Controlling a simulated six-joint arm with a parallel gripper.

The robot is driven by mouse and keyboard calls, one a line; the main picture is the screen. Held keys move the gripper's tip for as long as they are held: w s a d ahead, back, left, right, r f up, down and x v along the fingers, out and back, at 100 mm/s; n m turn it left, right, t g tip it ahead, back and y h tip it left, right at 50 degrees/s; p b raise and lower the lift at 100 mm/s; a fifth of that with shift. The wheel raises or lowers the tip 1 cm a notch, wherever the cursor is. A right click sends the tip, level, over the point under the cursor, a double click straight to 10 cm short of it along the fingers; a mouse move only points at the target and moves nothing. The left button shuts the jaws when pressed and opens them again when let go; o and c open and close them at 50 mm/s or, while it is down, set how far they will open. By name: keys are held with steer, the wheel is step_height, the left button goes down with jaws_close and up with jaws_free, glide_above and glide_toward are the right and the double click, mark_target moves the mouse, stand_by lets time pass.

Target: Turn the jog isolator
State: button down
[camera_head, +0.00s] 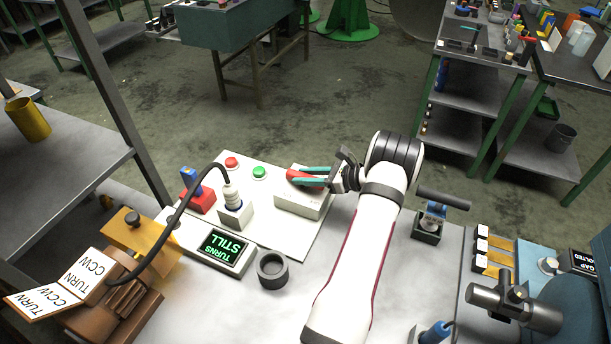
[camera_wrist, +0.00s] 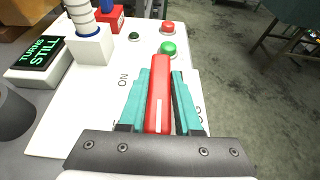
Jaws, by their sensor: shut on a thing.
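The jog isolator is a white box (camera_head: 300,206) with a red handle (camera_head: 304,177) on top, on the white panel. My gripper (camera_head: 306,176) comes in from the right, and its two teal fingers are shut on the red handle. In the wrist view the red handle (camera_wrist: 159,90) lies lengthwise between the teal fingers (camera_wrist: 135,103). "ON" is printed on the box left of the handle; a label at the right is partly hidden by a finger. My gripper covers the handle's near end.
A red button (camera_head: 231,163) and a green button (camera_head: 260,172) sit left of the isolator. A white plug (camera_head: 232,198) with a black cable, a red-and-blue switch (camera_head: 196,197), and a display reading "TURNS STILL" (camera_head: 222,245) are further left. A dark ring (camera_head: 272,270) stands in front.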

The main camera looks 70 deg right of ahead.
steer(key=m+g+h, duration=0.1)
steer(key=m+h, duration=0.3)
steer(key=shift+a+h, duration=0.1)
steer(key=shift+h, duration=0.2)
steer(key=m+g+h, duration=0.2)
steer(key=m+h, duration=0.1)
steer(key=shift+m+h, duration=0.3)
steer(key=m+g+h, duration=0.3)
steer(key=m, duration=0.1)
steer(key=shift+w+g, duration=0.1)
steer(key=shift+g, duration=0.3)
steer(key=shift+m+g+h, duration=0.6)
steer(key=shift+m, duration=0.2)
steer(key=shift+g, duration=0.3)
steer(key=c, duration=0.6)
jaws_free()
steer(key=v, duration=0.7)
steer(key=shift+a+r, duration=0.1)
